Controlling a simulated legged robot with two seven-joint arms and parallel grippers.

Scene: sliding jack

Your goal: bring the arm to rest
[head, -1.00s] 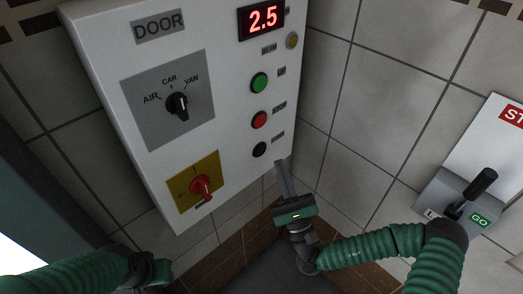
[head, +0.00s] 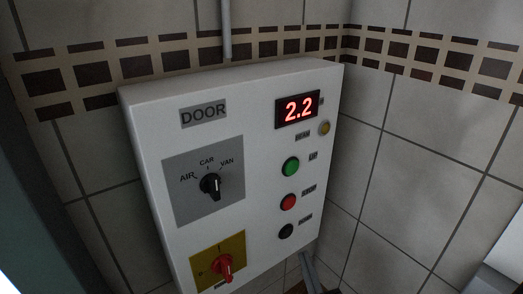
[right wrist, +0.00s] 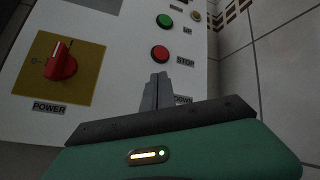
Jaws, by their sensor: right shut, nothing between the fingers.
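My right gripper (head: 304,260) shows at the bottom edge of the head view, just below and to the right of the control box's black button (head: 286,231). Its thin fingers (right wrist: 157,80) stand together, shut and empty, in the right wrist view. There they cover the place of the black button, so contact cannot be told from that view; in the head view the button looks uncovered. The white control box (head: 150,120) has a lit red display (head: 297,108) reading 2.2. My left gripper is out of view.
The box carries a green button (head: 291,167), a red button (head: 288,202), an AIR/CAR/VAN dial (head: 210,185) and a red power switch (head: 223,267). Tiled walls (head: 420,170) meet behind it. A pale panel edge (head: 505,262) shows at the lower right.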

